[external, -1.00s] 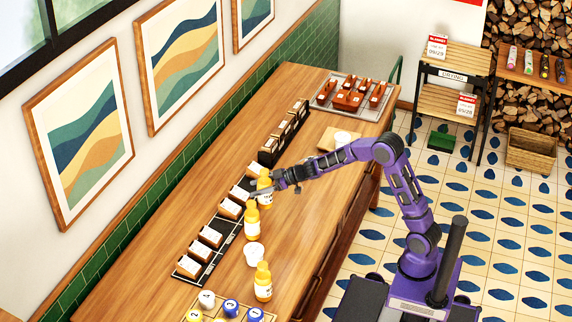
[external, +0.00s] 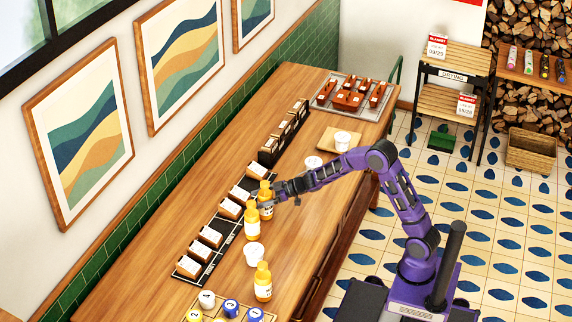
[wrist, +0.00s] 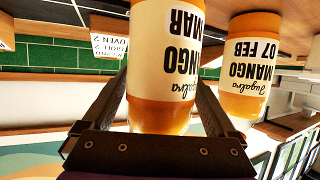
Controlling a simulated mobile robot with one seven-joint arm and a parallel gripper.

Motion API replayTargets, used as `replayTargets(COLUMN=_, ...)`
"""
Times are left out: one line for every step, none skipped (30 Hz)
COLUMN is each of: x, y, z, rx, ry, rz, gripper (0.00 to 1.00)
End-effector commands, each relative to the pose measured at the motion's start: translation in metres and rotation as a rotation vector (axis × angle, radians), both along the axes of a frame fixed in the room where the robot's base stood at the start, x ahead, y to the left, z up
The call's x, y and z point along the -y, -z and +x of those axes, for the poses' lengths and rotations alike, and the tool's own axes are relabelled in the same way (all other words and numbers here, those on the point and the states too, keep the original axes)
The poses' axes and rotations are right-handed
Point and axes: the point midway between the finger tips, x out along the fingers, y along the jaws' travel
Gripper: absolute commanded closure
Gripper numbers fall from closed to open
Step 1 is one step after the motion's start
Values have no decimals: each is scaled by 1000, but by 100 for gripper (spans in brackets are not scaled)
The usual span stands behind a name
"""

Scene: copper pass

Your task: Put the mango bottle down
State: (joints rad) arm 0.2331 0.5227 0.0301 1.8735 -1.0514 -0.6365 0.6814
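My gripper (external: 274,192) is shut on a yellow-orange mango bottle (external: 265,204), upright over the counter beside the black mat. In the upside-down wrist view this bottle (wrist: 168,55) stands between both fingers, its label reading MANGO and MAR. A second mango bottle (external: 252,225) stands very close to the left in the external view; the wrist view shows a bottle labelled MANGO 07 FEB (wrist: 248,70) at right. A third yellow bottle (external: 263,283) stands nearer the front. Whether the held bottle's base touches the counter cannot be told.
The black mat (external: 222,247) holds several white-labelled blocks. White cups stand at the front (external: 254,254), behind my gripper (external: 313,164) and on a wooden board (external: 327,146). Dark boxes (external: 268,152) line the wall side. The wooden counter (external: 225,180) has free room between these.

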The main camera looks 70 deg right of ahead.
Motion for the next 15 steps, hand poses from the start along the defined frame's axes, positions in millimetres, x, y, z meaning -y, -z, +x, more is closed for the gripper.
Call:
replayTargets(x=0, y=0, z=0, rx=0, ry=0, rz=0, gripper=0)
replayTargets(x=0, y=0, z=0, rx=0, ry=0, rz=0, gripper=0)
replayTargets(x=0, y=0, z=0, rx=0, ry=0, rz=0, gripper=0)
replayTargets(x=0, y=0, z=0, rx=0, ry=0, rz=0, gripper=0)
replayTargets(x=0, y=0, z=0, rx=0, ry=0, rz=0, gripper=0)
replayTargets(x=0, y=0, z=0, rx=0, ry=0, rz=0, gripper=0)
replayTargets(x=0, y=-1, z=0, rx=0, ry=0, rz=0, gripper=0)
replayTargets(x=0, y=-1, z=0, rx=0, ry=0, rz=0, gripper=0)
replayTargets(x=0, y=-4, z=0, rx=1, ry=0, rz=0, gripper=0)
replayTargets(x=0, y=-6, z=0, rx=1, ry=0, rz=0, gripper=0)
replayTargets(x=2, y=-6, z=-3, rx=0, ry=1, rz=0, gripper=0)
replayTargets(x=4, y=-8, z=-7, rx=0, ry=2, rz=-1, gripper=0)
replayTargets(x=5, y=-10, z=-11, rx=0, ry=2, rz=-1, gripper=0)
replayTargets(x=7, y=-13, z=-15, rx=0, ry=2, rz=-1, gripper=0)
replayTargets(x=10, y=-16, z=-22, rx=0, ry=3, rz=-1, gripper=0)
